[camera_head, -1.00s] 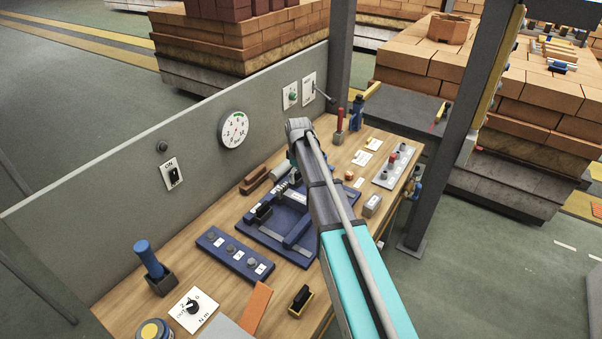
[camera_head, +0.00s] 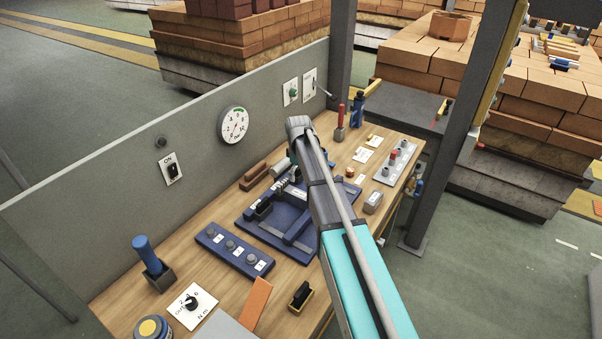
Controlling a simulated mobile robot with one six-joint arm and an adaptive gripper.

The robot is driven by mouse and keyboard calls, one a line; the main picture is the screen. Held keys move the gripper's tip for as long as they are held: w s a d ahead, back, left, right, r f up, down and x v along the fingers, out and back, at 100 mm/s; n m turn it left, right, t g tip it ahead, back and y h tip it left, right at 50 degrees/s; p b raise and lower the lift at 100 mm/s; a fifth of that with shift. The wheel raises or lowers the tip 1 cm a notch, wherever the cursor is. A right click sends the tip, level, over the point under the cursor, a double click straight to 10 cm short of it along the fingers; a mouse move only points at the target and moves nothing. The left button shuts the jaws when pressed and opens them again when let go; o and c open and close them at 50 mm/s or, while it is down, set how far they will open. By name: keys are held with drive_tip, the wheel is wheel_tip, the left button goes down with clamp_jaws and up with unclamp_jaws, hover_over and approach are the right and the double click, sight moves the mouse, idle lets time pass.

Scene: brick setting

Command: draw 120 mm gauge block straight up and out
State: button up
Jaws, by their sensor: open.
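A blue fixture plate (camera_head: 247,221) lies on the wooden bench, with a dark block (camera_head: 263,209) standing on its left part. A small grey block (camera_head: 373,201) sits to the right of my arm, and a black piece in a yellow-edged holder (camera_head: 300,295) stands near the front edge. I cannot tell which of these, if any, is the 120 mm gauge block; no size marking is readable. My arm reaches over the fixture from the lower right and covers its right part.
A blue strip with several knobs (camera_head: 234,250) lies left of the fixture. A blue-handled tool (camera_head: 149,255) stands upright at the bench's left. A grey panel (camera_head: 90,223) with a round dial (camera_head: 233,124) borders the back. A dark post (camera_head: 447,135) rises at right.

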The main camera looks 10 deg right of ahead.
sight(299, 193)
drive_tip(key=shift+f+b, duration=5.75)
drive_tip(key=shift+f, duration=0.25)
clamp_jaws()
drive_tip(key=shift+r+p, duration=3.5)
